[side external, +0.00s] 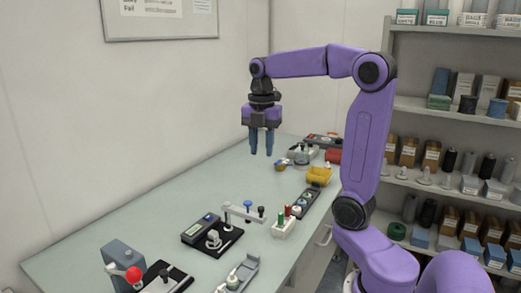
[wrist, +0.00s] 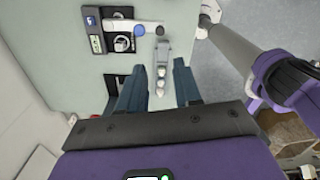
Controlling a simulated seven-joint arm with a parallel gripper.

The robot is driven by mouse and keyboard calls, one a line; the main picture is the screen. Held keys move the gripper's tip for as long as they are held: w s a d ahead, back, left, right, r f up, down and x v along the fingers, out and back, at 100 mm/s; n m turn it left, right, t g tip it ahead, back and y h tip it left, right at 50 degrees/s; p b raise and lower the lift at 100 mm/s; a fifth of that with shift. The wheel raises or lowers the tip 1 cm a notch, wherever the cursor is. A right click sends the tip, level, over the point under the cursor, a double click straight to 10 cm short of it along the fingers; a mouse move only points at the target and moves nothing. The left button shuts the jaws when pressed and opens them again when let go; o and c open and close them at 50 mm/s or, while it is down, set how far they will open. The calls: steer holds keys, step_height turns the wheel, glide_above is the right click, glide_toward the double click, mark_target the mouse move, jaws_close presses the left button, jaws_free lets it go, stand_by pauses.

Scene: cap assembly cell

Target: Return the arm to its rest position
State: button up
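My gripper (side external: 261,153) hangs fingers down, high above the far part of the pale grey-green table (side external: 120,235). The purple arm is raised and bent, with its forearm stretched to the left. In the wrist view the two dark blue fingers of my gripper (wrist: 159,70) are apart, with a clear gap. Nothing is held; the things seen between the fingers lie on the table well below.
A black fixture with a white arm (side external: 238,208), a white holder of small posts (side external: 285,226), yellow bin (side external: 319,175), red bin (side external: 333,156) and red-knobbed press (side external: 134,274) stand on the table. Loaded shelves (side external: 455,118) stand right. Air around my gripper is clear.

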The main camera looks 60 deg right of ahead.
steer(key=s+a+f+m, duration=0.2)
steer(key=a+f, duration=0.2)
steer(key=a, duration=0.4)
steer(key=s+a+f+m, duration=0.3)
steer(key=s+a+f, duration=0.1)
steer(key=s, duration=0.5)
steer(key=s+a+f+m, duration=0.3)
steer(key=s+a+f, duration=0.2)
steer(key=s, duration=0.4)
steer(key=shift+s+a, duration=0.15)
steer(key=shift+a, duration=0.55)
